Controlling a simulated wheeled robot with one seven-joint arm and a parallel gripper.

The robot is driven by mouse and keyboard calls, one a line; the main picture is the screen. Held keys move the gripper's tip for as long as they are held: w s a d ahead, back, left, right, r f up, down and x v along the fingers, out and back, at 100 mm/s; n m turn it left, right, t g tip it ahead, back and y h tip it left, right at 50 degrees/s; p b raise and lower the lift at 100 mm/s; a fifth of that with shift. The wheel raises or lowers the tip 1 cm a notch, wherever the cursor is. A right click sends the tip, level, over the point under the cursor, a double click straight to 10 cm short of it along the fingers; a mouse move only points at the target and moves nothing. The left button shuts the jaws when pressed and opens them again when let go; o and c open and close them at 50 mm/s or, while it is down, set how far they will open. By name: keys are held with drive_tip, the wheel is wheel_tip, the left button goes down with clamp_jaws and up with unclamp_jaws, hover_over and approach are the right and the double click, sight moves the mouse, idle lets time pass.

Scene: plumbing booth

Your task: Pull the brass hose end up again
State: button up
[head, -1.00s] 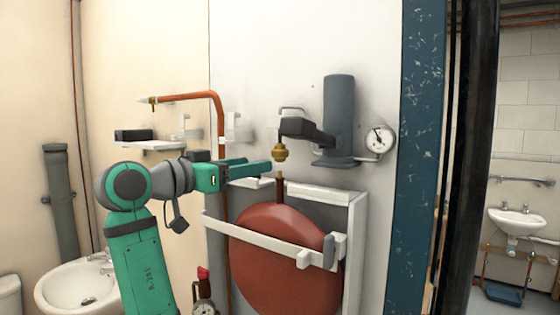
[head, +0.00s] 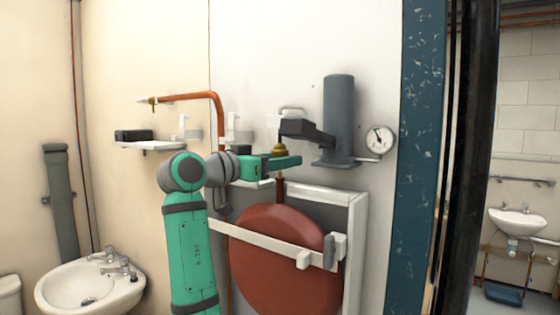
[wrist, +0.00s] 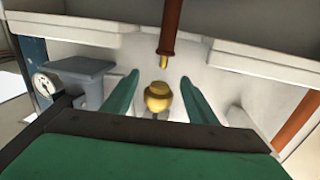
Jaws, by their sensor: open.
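The brass hose end (head: 278,149) sits under the dark grey arm of the wall unit, above the red vessel. My gripper (head: 290,161) is level with its lower part, and a green finger hides that part in the head view. In the wrist view the brass hose end (wrist: 157,97) stands between the two green fingers of my gripper (wrist: 160,90). The fingers are spread, with a visible gap on each side of it. The vessel's brown stub (wrist: 170,28) with a small brass tip shows beyond the fingers, apart from the hose end.
The red vessel (head: 275,260) hangs in a white frame (head: 355,230) below. The grey wall unit (head: 338,115) and a round gauge (head: 380,139) are to the right. A copper pipe (head: 216,110) and a small shelf (head: 150,145) are to the left.

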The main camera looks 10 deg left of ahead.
sight(276, 147)
drive_tip(key=shift+w, duration=0.1)
clamp_jaws()
drive_tip(key=shift+r, duration=1.65)
unclamp_jaws()
drive_tip(key=v, duration=1.1)
